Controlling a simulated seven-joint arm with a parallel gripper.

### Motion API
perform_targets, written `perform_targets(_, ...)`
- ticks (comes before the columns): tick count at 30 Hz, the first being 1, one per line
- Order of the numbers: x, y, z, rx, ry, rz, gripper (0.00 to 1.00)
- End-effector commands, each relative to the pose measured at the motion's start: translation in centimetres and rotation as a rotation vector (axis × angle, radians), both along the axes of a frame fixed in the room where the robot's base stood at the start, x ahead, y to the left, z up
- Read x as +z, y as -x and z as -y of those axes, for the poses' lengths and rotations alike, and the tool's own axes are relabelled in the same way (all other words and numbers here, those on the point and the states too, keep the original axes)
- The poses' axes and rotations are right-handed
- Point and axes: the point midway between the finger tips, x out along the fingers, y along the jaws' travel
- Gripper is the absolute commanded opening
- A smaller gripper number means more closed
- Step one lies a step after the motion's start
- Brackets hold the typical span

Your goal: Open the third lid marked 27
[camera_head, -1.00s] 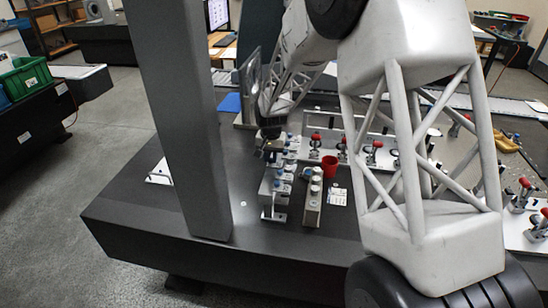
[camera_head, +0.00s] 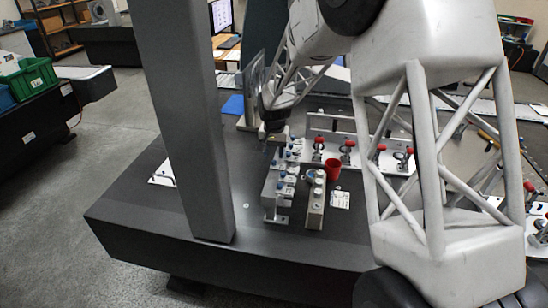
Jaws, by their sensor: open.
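A silver block (camera_head: 271,210) with a row of small blue-topped parts (camera_head: 281,178) runs back across the dark table. A beige block (camera_head: 314,216) with round light tops, perhaps lids, stands just to its right. Any numbers are too small to read, so I cannot tell which lid is marked 27 or whether it is open. My gripper (camera_head: 279,143) is at the far end of the silver block's row, seemingly just above it. It is open, small and partly hidden by my wrist; I see nothing held.
A red cup (camera_head: 332,168) and a white label card (camera_head: 340,199) are right of the beige block. Red-handled clamps (camera_head: 347,150) stand in a row behind. A grey column (camera_head: 187,120) rises at left. The table front (camera_head: 240,257) is mostly clear.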

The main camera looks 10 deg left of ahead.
Motion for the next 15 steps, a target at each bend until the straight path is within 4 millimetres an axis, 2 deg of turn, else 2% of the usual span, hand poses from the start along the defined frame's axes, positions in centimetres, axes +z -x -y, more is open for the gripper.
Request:
perform_targets(6,2.8,0.0,0.0,0.0,0.0,0.001,0.46)
perform_targets(15,4.4,0.0,0.0,0.0,0.0,0.0,0.46)
